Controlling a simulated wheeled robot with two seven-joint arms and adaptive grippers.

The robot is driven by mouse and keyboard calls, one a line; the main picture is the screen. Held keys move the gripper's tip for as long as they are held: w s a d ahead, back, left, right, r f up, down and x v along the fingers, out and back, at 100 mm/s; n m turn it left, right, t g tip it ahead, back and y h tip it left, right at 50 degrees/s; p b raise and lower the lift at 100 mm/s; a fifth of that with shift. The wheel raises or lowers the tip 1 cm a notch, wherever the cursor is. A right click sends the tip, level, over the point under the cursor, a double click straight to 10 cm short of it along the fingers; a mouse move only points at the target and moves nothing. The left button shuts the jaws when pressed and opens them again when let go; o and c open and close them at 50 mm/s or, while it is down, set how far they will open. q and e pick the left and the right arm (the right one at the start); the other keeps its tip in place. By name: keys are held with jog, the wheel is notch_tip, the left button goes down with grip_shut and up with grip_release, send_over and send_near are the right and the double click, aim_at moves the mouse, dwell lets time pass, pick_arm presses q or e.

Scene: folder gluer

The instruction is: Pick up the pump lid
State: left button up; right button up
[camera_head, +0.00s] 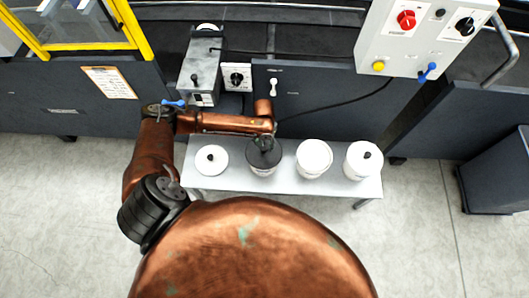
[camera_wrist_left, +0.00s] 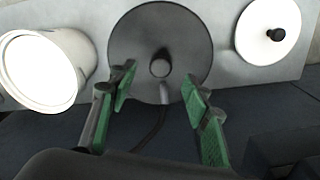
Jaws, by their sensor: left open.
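A dark grey round lid with a centre knob (camera_head: 272,161) sits on a white pot on the bench; which lid is called the pump lid is not marked. The dark lid (camera_wrist_left: 135,45) fills the middle of the left wrist view. My left gripper (camera_head: 263,143) is above this lid and partly hides it. In the wrist view my left gripper (camera_wrist_left: 158,78) is open, its green-padded fingers on either side below the knob, with nothing between them. A white lid with a black knob (camera_head: 211,160) lies at the bench's left end. My right gripper is not in view.
The light grey bench (camera_head: 330,189) also holds an open white pot (camera_head: 314,158) and a white pot with a black-knobbed lid (camera_head: 362,160). A grey machine unit (camera_head: 202,68) and a white control box (camera_head: 420,35) stand behind. Floor shows on both sides.

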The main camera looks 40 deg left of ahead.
aim_at(264, 148)
pick_arm(q)
jog(key=shift+f, duration=0.95)
jog(key=f+b, duration=0.1)
jog(key=f, duration=0.1)
jog(key=f+b, duration=0.1)
jog(key=f, duration=0.1)
jog(key=shift+w+a+f+b, duration=0.15)
jog(key=shift+w+f+b, duration=0.05)
jog(key=shift+f+b, duration=0.2)
jog(key=shift+r, duration=0.15)
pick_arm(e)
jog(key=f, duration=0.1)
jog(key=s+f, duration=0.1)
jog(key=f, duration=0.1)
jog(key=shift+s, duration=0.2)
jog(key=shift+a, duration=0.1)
pick_arm(q)
jog(key=c, duration=1.1)
grip_shut()
